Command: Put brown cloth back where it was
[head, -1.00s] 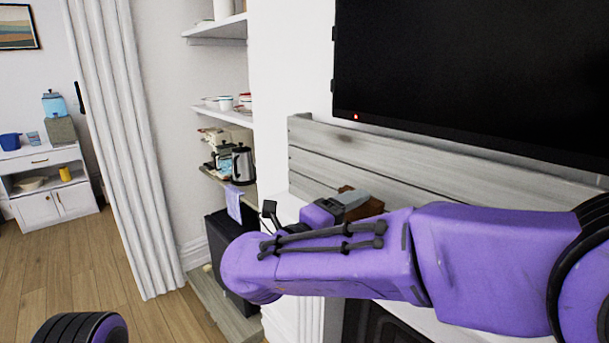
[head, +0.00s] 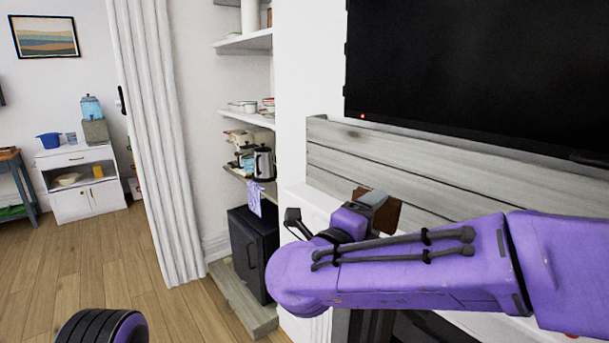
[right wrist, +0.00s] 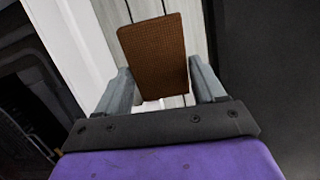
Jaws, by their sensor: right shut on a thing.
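The brown cloth (head: 386,216) shows in the head view as a stiff-looking brown piece at the end of my right arm, partly hidden behind the gripper. In the right wrist view the cloth (right wrist: 155,50) is a flat, woven brown rectangle between the two grey fingers. My right gripper (right wrist: 160,80) is shut on it. In the head view this gripper (head: 372,199) is in front of the grey plank panel, above the white mantel ledge. My left gripper is out of view.
A grey plank panel (head: 440,180) runs beneath the black TV (head: 480,75). Left of them, wall shelves (head: 243,42) hold dishes and a kettle (head: 263,163), with a lavender cloth (head: 255,198) hanging below. A black cabinet (head: 253,250) stands under these. Open wood floor lies at left.

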